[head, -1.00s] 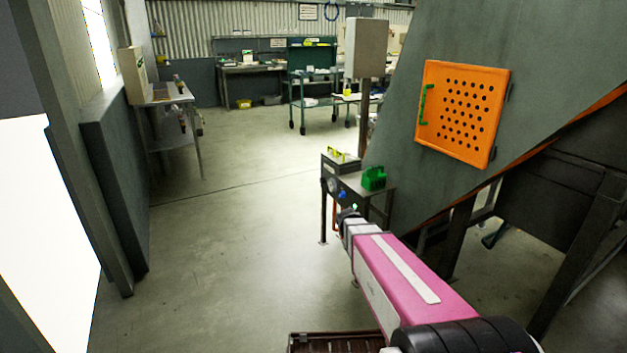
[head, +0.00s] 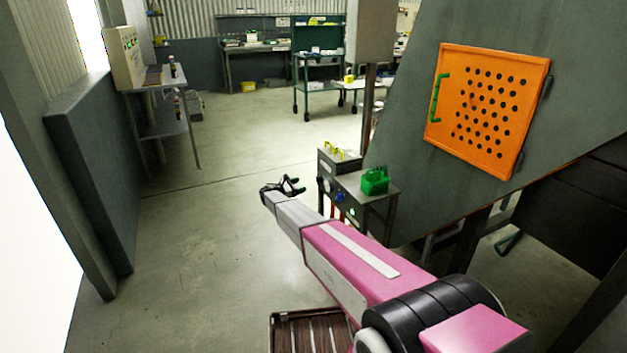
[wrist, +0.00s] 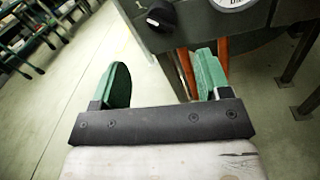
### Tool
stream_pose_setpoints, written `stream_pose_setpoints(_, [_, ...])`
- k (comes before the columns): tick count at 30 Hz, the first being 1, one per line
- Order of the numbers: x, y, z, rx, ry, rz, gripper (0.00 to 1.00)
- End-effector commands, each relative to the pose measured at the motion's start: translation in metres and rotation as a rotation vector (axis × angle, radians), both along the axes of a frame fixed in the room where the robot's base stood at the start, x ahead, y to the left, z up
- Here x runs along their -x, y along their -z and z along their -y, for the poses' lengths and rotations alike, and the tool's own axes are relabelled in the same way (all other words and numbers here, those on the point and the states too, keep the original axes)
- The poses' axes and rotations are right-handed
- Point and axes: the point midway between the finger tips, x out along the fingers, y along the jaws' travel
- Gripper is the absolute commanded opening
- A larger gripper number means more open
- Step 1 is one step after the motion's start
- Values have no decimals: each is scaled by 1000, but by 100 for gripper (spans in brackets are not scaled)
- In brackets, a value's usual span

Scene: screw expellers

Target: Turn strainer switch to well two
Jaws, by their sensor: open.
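A grey metal control stand (head: 358,193) is right of the middle in the head view. In the wrist view, its panel (wrist: 205,32) carries a black rotary knob (wrist: 161,14) with a white pointer mark, which may be the strainer switch. I cannot read any well labels. A white round gauge (wrist: 232,3) is partly cut off at the top. My gripper (head: 288,185) is open and empty, just left of the stand in the head view. In the wrist view, its green-padded fingers (wrist: 160,75) are spread below the knob, apart from it.
A green container (head: 375,181) sits on the stand's top. A large grey sloped hopper with an orange perforated panel (head: 487,108) is to the right. A small shelf table (head: 165,100) is at the left wall. The floor left of my gripper is clear.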

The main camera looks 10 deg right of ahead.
Motion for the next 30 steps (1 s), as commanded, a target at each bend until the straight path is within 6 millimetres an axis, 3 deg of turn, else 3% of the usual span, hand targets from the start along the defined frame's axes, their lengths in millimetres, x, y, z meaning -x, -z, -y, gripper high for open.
stream_pose_setpoints(15, [-32, 0, 77, -4, 3, 3, 70])
stream_pose_setpoints(21, [-37, 0, 92, -5, 1, 2, 70])
stream_pose_setpoints(30, [-38, 0, 94, -4, 0, 2, 70])
